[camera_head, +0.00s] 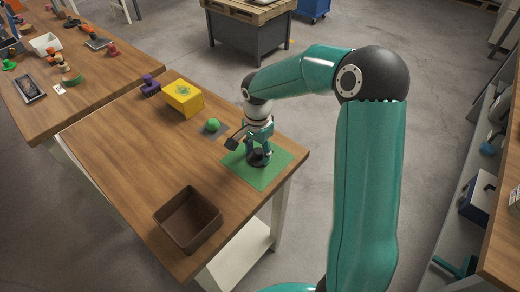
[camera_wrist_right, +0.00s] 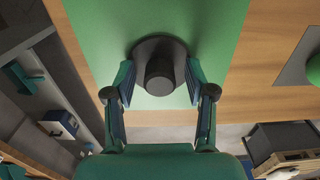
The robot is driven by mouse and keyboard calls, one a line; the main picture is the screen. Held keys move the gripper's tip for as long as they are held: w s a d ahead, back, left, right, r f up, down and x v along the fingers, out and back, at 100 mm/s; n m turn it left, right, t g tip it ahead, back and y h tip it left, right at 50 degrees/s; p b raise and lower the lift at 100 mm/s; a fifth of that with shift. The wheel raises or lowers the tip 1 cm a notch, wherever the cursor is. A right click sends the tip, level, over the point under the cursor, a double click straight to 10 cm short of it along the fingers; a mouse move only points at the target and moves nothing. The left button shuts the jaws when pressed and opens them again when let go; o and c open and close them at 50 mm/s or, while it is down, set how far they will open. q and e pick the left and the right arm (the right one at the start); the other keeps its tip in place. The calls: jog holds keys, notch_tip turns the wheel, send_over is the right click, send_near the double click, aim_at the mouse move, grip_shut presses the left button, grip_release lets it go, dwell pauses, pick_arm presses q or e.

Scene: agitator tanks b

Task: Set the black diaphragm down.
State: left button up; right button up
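The black diaphragm (camera_wrist_right: 158,50) is a dark round disc with a raised hub. In the right wrist view it lies between the two fingers of my right gripper (camera_wrist_right: 160,80), whose tips press against opposite sides of its rim. In the head view my right gripper (camera_head: 260,157) points down over the green mat (camera_head: 277,165) at the table's right corner, and the diaphragm there is mostly hidden by the fingers. The disc is on or just above the mat; I cannot tell which. My left gripper is not in view.
A green ball (camera_head: 212,125) on a grey patch, a yellow box (camera_head: 184,98) and a purple part (camera_head: 149,84) stand farther back. An empty brown bin (camera_head: 163,220) sits at the front. The table's middle is clear. The mat lies near the table edge.

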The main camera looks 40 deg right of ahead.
aim_at(258, 151)
notch_tip(258, 151, up, 12)
dwell(0.7)
jog(key=shift+r, duration=0.1)
jog(key=shift+s, duration=0.1)
